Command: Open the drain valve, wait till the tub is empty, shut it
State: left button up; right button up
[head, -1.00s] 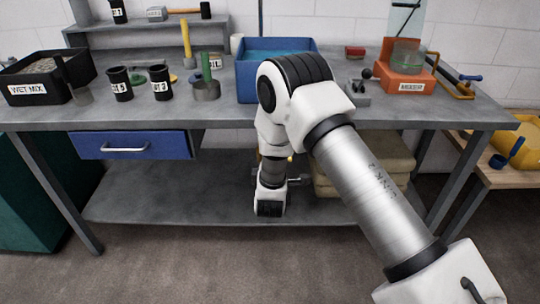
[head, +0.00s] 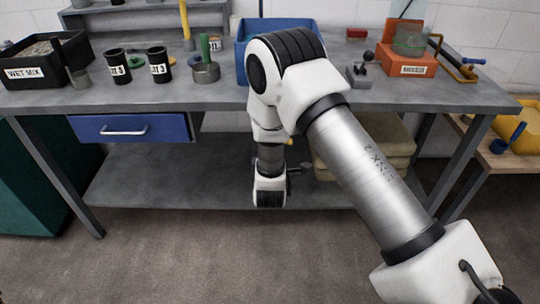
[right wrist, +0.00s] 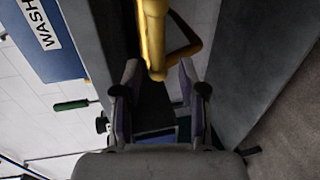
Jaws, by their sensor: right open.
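The blue tub (head: 242,45) stands on the bench, mostly behind my right arm in the head view. Its wall, with a label reading "WASH", shows at the upper left of the right wrist view (right wrist: 62,62). A yellow pipe (right wrist: 153,30) hangs ahead of my right gripper (right wrist: 158,75), with a bent yellow lever (right wrist: 187,42) to its right. The gripper is open, the pipe's end in line with the gap between its fingers; I cannot tell if they touch. In the head view that gripper is mostly hidden behind my wrist. The water level is hidden. My left gripper is out of view.
The bench (head: 200,98) has a drawer (head: 125,130) at left and a lower shelf (head: 170,180). A wet-mix bin (head: 28,75) and dark cups (head: 158,64) stand left of the tub. An orange box (head: 408,62) stands right. The floor in front is clear.

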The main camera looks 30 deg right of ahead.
jog(key=v, duration=0.9)
jog(key=shift+r, duration=0.1)
jog(key=s+d+f+m+g+y+p, duration=0.1)
jog(key=s+f+m+g+y+p, duration=0.15)
jog(key=s+f+g+p, duration=0.6)
jog(key=s+a+f+m+g+y, duration=0.2)
jog(key=s+m, duration=0.3)
jog(key=s, duration=0.5)
jog(key=s+a+f+m+g+y, duration=0.3)
jog(key=s+a+f+m+y, duration=0.1)
jog(key=s, duration=0.6)
jog(key=shift+s+a+f+m, duration=0.2)
jog(key=shift+a+f+m, duration=0.1)
jog(key=shift+a+m, duration=0.05)
dwell(3.8)
